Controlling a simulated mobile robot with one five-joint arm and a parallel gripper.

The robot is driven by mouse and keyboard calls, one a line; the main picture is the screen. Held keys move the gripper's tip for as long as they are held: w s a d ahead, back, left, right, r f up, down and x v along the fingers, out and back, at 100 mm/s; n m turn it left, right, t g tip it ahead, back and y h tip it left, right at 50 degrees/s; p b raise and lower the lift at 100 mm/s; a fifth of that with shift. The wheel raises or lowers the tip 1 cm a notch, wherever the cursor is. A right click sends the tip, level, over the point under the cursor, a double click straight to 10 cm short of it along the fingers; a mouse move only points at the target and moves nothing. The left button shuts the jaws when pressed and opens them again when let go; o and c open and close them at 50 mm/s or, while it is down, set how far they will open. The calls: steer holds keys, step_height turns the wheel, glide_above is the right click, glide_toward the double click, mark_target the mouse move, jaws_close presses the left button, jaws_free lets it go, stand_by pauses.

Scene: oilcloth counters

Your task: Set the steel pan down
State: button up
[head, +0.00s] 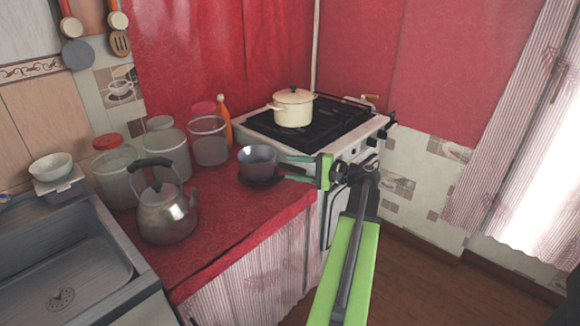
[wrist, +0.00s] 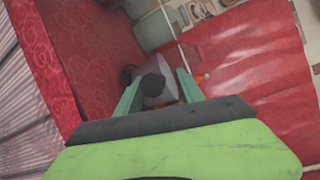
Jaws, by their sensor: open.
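The steel pan (head: 256,158) sits upright at the right part of the red counter, near the stove, over a dark round patch that may be a flat thing or shadow. Its dark handle (head: 290,169) points right, toward my gripper (head: 299,169). My gripper is open, with one green finger on either side of the handle. In the wrist view the grey pan (wrist: 160,98) and the round black handle end (wrist: 152,85) show between the open fingers (wrist: 160,92). I cannot tell whether a finger touches the handle.
A kettle (head: 166,213) and several clear jars (head: 208,144) stand left of the pan. An orange bottle (head: 224,120) is behind it. A cream pot (head: 293,110) stands on the stove (head: 345,125). The red counter (head: 235,225) is bare in front of the pan.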

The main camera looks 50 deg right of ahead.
steer(key=f+v, duration=0.1)
steer(key=v, duration=0.9)
steer(key=shift+r+p, duration=0.35)
steer(key=shift+r, duration=0.1)
